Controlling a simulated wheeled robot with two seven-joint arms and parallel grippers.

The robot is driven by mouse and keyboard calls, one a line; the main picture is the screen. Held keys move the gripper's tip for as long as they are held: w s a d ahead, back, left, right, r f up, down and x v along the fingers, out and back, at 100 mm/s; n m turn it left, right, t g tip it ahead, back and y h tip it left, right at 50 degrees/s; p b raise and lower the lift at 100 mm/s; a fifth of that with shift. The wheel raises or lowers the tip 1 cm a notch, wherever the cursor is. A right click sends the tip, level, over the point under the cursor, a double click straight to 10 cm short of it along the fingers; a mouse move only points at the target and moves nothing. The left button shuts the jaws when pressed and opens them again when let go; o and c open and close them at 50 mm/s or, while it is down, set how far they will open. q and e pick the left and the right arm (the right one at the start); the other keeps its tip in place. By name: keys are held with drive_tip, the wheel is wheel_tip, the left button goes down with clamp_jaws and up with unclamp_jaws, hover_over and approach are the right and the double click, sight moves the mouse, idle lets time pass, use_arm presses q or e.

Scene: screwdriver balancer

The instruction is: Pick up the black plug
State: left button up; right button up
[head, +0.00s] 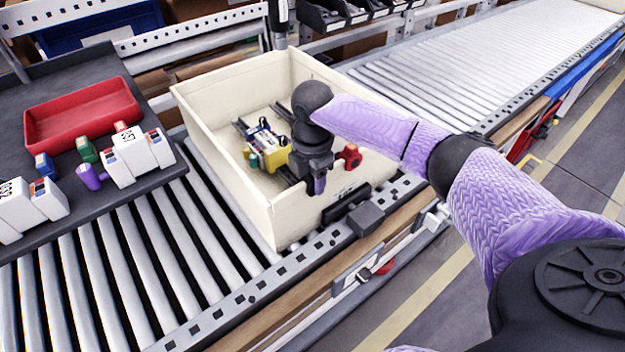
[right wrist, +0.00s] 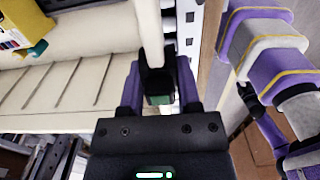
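My right gripper (head: 318,186) points down at the front wall of the cream box (head: 235,170); its purple fingers are partly hidden by the dark wrist in the head view. In the right wrist view the two fingers (right wrist: 158,88) stand apart. A black piece (right wrist: 157,77) with a green patch shows between them, beside a cream upright strip. I cannot tell whether this is the black plug or whether the fingers touch it. No other plug is clearly visible. My left gripper is not in view.
The box holds a yellow part (head: 272,152), dark rails and a red knob-like part (head: 350,156). It stands on a roller conveyor (head: 110,265). A grey shelf at left carries a red tray (head: 82,113) and several small white parts. Bare rollers lie left of the box.

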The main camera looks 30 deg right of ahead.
clamp_jaws()
drive_tip(key=shift+w+r, duration=0.1)
drive_tip(key=shift+r, duration=0.35)
wheel_tip(320, 180, up, 8)
drive_tip(key=p, duration=0.3)
drive_tip(key=shift+r, duration=0.65)
drive_tip(key=shift+a, duration=0.1)
